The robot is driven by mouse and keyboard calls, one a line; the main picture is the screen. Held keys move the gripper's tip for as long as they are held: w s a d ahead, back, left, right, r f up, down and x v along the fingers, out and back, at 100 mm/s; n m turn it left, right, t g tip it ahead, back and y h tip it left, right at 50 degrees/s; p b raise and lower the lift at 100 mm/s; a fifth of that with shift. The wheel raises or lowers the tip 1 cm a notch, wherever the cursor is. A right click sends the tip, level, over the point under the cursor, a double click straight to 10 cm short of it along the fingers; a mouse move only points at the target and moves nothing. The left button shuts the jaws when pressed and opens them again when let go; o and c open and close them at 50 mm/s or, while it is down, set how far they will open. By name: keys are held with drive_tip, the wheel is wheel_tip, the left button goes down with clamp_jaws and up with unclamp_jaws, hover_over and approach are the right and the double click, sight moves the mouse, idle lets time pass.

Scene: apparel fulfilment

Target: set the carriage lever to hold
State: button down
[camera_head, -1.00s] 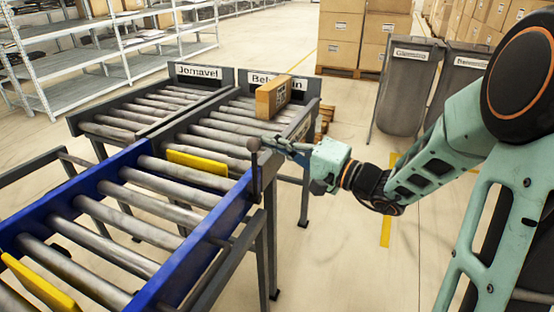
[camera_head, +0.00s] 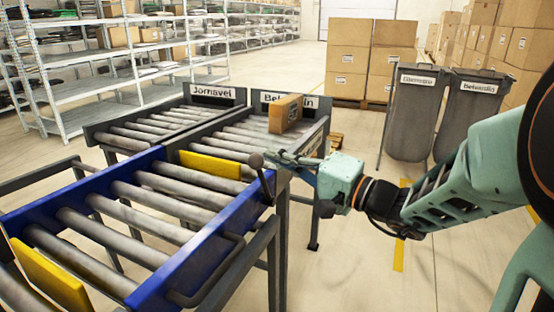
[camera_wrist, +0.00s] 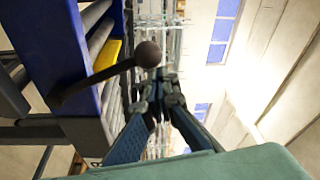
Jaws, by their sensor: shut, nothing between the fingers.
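The carriage lever (camera_head: 266,183) is a dark rod with a round ball knob at the right side of the blue roller carriage (camera_head: 202,250). In the head view it stands up and leans a little left. My gripper (camera_head: 270,158) is shut and empty, its fingertips close beside the knob on the right. In the wrist view the lever's knob (camera_wrist: 148,54) is just above and left of my gripper's tips (camera_wrist: 160,76), and its rod runs down left to the blue frame. I cannot tell whether the tips touch the knob. No hold marking is readable.
Beyond the carriage are two roller lanes; one sign reads Jornavel (camera_head: 219,92). A cardboard box (camera_head: 285,114) sits on the right lane, partly hiding its sign. Yellow plates (camera_head: 210,165) stand on the carriage. Grey bins (camera_head: 413,115) stand right; open floor lies between.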

drive_tip(key=shift+s+a+f, duration=0.15)
drive_tip(key=shift+s+a, duration=0.1)
drive_tip(key=shift+a, duration=0.05)
drive_tip(key=s+d+p, duration=0.1)
drive_tip(key=s+d, duration=0.1)
drive_tip(key=d, duration=0.9)
drive_tip(key=shift+s+d+r+p, duration=0.3)
drive_tip(key=shift+d+r+p, duration=0.05)
drive_tip(key=shift+r+p, duration=0.1)
